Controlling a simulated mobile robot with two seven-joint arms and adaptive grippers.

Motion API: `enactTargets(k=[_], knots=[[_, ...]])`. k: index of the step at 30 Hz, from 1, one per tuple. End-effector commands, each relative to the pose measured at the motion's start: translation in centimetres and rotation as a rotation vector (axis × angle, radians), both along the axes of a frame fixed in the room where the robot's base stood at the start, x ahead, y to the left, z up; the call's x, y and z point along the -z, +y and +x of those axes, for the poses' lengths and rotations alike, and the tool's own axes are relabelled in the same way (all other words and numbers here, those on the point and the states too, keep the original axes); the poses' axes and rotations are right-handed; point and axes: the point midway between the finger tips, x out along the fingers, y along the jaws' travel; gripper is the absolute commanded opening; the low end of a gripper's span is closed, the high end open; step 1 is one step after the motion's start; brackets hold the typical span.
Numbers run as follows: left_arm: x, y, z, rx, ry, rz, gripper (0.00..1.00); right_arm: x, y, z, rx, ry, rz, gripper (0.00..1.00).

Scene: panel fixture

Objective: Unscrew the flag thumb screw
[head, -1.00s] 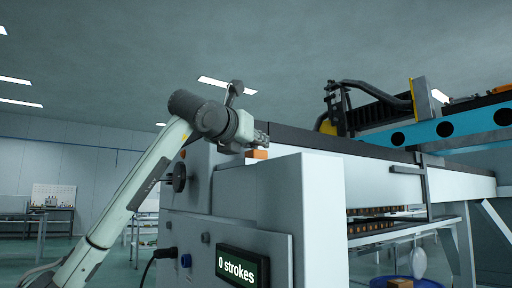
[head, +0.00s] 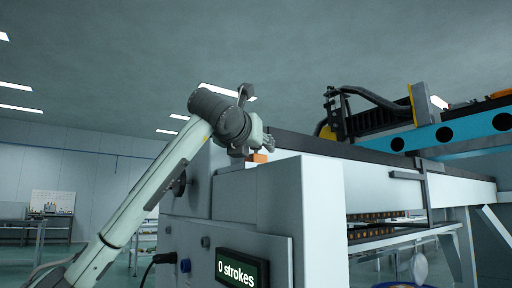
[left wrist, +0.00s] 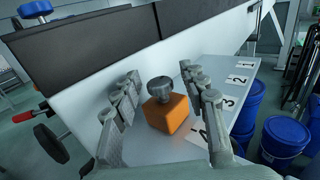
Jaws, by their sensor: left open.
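An orange block (head: 258,158) with a dark grey round knob (left wrist: 160,87) on top sits on the pale ledge of the fixture. The knob appears to be the thumb screw; no flag shape can be made out. My left gripper (head: 266,141) is open above the block in the head view. In the left wrist view my left gripper's fingers (left wrist: 160,76) stand on either side of the block and knob, with gaps on both sides. The lower part of the block's right side is near a finger. My right gripper is not in view.
A dark-topped white beam (left wrist: 85,48) runs just behind the block. The ledge carries number labels (left wrist: 237,79) to the right. A tall white cabinet (head: 321,210) stands beside it, with a display (head: 242,268) reading "0 strokes". Blue drums (left wrist: 283,138) stand below.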

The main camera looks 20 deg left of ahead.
Motion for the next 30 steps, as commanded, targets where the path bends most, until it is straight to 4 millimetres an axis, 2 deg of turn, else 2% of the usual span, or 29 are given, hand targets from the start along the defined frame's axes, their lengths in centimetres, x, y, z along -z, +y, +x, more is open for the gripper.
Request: enactTargets(k=[5, 8, 15, 21, 25, 30], knots=[[0.0, 0.0, -0.9, 0.000, -0.001, 0.000, 0.43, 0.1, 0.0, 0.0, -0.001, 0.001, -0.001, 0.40], [-0.1, -0.1, -2.5, 0.000, -0.003, 0.002, 0.43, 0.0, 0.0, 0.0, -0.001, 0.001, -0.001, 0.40], [-0.1, -0.3, -7.7, 0.000, -0.004, 0.002, 0.43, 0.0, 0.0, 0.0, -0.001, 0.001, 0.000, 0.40], [-0.1, -0.5, -10.9, 0.000, -0.002, 0.001, 0.43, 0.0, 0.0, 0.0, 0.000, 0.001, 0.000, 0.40], [0.0, -0.5, -11.8, 0.000, -0.001, 0.000, 0.43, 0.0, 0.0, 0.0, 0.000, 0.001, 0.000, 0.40], [0.0, -0.5, -12.0, -0.001, 0.000, -0.001, 0.43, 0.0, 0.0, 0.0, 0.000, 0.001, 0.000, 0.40]])
